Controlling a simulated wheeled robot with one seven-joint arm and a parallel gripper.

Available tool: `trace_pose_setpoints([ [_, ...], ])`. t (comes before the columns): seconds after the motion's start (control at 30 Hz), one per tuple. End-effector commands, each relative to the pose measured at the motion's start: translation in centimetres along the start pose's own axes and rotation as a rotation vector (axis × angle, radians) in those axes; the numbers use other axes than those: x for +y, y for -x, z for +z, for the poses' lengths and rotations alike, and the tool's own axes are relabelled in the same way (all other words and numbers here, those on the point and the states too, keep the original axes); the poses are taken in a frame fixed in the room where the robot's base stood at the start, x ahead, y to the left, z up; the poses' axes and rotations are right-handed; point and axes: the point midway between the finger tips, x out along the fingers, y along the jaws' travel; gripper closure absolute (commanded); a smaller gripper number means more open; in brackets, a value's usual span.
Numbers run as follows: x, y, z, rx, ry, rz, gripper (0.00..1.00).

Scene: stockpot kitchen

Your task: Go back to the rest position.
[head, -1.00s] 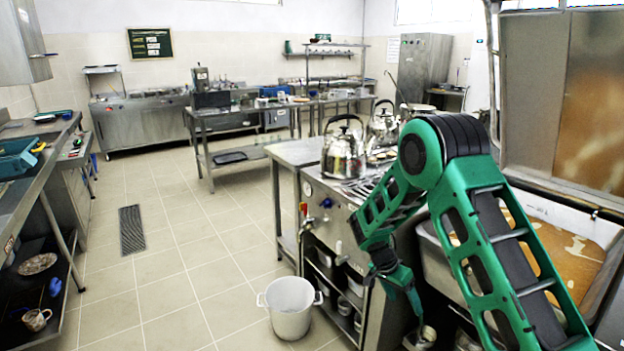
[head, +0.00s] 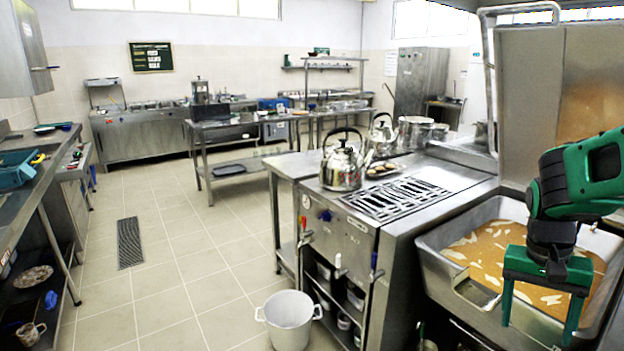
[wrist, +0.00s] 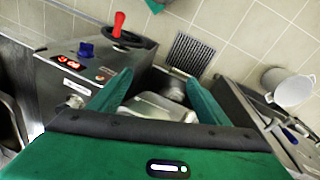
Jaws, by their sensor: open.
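My gripper (head: 539,318) is green and shows at the right of the head view, hanging with its fingers pointing down. It is in front of the steel pan of orange-brown food (head: 497,250). The fingers are spread apart and nothing is between them. In the wrist view the two green fingers of my gripper (wrist: 150,98) are also apart. Beyond them are a steel panel with a red knob (wrist: 118,24) and a blue knob (wrist: 86,50), and a floor grate (wrist: 189,54).
A stove with a grill (head: 397,198) stands left of the pan, with a kettle (head: 343,168) on its left side. A pale stockpot (head: 289,318) stands on the floor before it. The tiled floor to the left is clear around a drain grate (head: 130,242).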

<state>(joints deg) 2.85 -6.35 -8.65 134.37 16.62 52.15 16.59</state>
Motion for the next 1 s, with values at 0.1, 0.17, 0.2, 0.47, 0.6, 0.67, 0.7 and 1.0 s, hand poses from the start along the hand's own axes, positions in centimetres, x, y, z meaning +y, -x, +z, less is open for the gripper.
trace_pose_setpoints([
  [0.1,3.0,0.8,3.1,-0.015,0.031,-0.044,0.3],
  [0.17,4.2,1.1,4.7,-0.023,0.053,-0.066,0.3],
  [0.2,5.0,1.1,5.8,-0.028,0.066,-0.08,0.3],
  [0.47,7.9,1.1,11.1,-0.043,0.142,-0.152,0.3],
  [0.6,8.4,0.9,12.1,-0.045,0.16,-0.167,0.3],
  [0.67,8.4,0.9,12.2,-0.045,0.162,-0.169,0.3],
  [0.7,8.4,0.9,12.2,-0.045,0.163,-0.17,0.3],
  [1.0,8.4,0.9,12.2,-0.045,0.163,-0.169,0.69],
])
